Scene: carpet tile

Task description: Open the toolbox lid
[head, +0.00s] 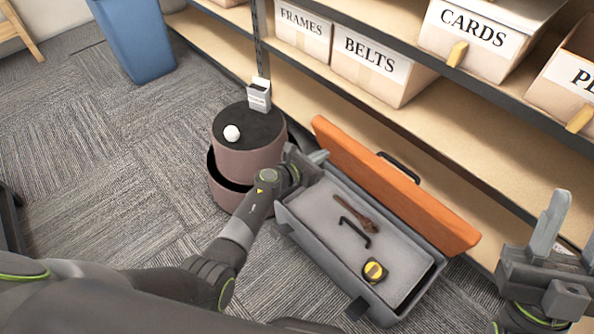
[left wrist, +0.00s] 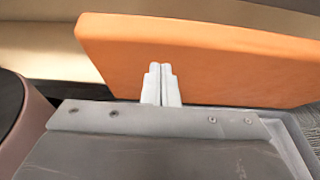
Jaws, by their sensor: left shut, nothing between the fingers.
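The toolbox is a grey open box (head: 284,216) on the carpet, with its orange lid (head: 395,185) raised along the shelf side. A black handle (head: 399,167) shows at the lid's far side. My left gripper (head: 320,156) is at the lid's left end, above the box's end. In the left wrist view its fingers (left wrist: 162,72) are together and empty, in front of the broad orange lid face (left wrist: 210,60); whether they touch it I cannot tell. My right gripper (head: 572,222) is at the right edge, fingers apart and empty, away from the toolbox.
Inside the box lie a brown-handled tool (head: 354,214), a black bent key (head: 355,231) and a yellow tape measure (head: 374,271). A round stool (head: 246,160) with a white ball and small carton stands left.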

